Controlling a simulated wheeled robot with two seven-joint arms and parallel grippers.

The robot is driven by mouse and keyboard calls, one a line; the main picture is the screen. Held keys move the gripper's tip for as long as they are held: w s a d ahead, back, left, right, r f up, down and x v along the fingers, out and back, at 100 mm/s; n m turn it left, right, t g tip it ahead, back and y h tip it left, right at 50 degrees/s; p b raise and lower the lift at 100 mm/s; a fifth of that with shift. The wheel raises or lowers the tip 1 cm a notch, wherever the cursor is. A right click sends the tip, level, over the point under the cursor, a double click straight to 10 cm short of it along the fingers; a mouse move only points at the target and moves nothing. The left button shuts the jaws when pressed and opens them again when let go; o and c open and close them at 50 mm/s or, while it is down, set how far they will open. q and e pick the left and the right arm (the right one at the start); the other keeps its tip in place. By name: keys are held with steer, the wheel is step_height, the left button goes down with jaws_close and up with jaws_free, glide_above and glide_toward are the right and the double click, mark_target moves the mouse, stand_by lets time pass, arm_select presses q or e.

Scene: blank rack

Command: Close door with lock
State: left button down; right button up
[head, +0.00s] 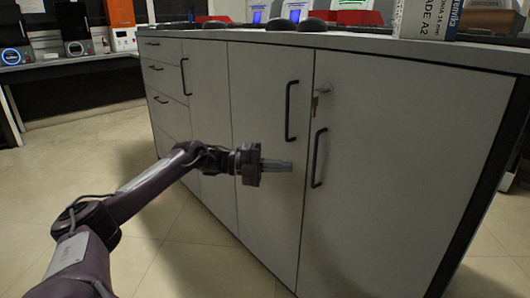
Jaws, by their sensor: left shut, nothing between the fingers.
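The right cabinet door (400,170) is a grey-white panel that looks flush with the cabinet front. It has a dark vertical handle (318,158) near its left edge. A lock (324,90) sits above that handle, with a brass-coloured key (315,105) hanging at it. The neighbouring door (262,110) to the left has its own dark handle (290,110). My left gripper (290,166) is shut and empty, its fingers pointing right, in front of the seam between these two doors, below the lock and left of the right door's handle. Whether it touches a door, I cannot tell. My right gripper is out of view.
Drawers (167,85) with dark handles fill the cabinet's left part. The countertop (330,40) above carries a box (428,18) and several devices. Another bench (70,80) stands at the far left. The tiled floor (75,150) between is open.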

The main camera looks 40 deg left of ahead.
arm_select(q)
steer(key=w+a+p, duration=0.1)
steer(key=w+a, duration=0.3)
steer(key=a, duration=0.4)
steer(key=shift+r, duration=0.15)
stand_by(0.5)
steer(key=shift+a, duration=0.2)
